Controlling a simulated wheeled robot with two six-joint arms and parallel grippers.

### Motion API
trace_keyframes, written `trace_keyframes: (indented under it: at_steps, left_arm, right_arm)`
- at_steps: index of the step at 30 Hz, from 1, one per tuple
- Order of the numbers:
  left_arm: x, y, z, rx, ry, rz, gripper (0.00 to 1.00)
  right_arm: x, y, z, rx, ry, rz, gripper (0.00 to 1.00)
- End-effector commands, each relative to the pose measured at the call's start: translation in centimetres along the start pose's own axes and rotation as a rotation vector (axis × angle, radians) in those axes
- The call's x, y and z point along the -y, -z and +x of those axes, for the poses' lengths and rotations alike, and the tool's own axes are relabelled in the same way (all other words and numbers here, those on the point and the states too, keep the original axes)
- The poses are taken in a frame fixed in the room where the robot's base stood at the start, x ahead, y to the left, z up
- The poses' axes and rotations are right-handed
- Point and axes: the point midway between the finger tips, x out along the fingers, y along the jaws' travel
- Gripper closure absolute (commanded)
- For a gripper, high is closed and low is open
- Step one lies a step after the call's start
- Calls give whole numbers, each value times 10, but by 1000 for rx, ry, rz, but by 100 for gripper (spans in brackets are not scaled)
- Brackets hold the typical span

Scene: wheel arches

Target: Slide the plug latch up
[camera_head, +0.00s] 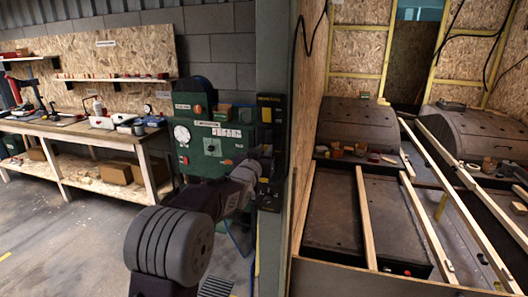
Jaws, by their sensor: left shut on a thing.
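My left arm reaches up from the bottom of the head view to a narrow black panel with yellow labels (272,103) on the grey post. My left gripper (264,157) is small and dark against the lower part of this panel. It is shut on the plug latch there. The fingers and the dark surroundings hide most of the latch, so its exact height in its track cannot be told. My right gripper is not in view.
A green machine (212,145) with dials stands just left of the panel. A wooden workbench (75,131) with tools is further left. Right of the grey post (271,45) lies a bay with wooden battens (427,225) and rounded wheel arches (475,130). The floor at left is clear.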

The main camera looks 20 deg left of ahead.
Motion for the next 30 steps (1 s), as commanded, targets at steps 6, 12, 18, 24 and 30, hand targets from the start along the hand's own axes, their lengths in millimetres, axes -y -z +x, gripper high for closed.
trace_keyframes:
  at_steps: [6,12,18,24,30]
  left_arm:
    - [0,0,0,0,0,0,100]
    - [0,1,0,0,0,0,100]
    - [0,28,0,-2,0,0,100]
    - [0,31,0,-3,0,0,100]
    - [0,31,0,-5,0,0,58]
  right_arm:
    - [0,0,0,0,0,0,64]
    - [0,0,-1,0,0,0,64]
    - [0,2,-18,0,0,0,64]
    - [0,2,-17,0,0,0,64]
    - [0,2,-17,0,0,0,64]
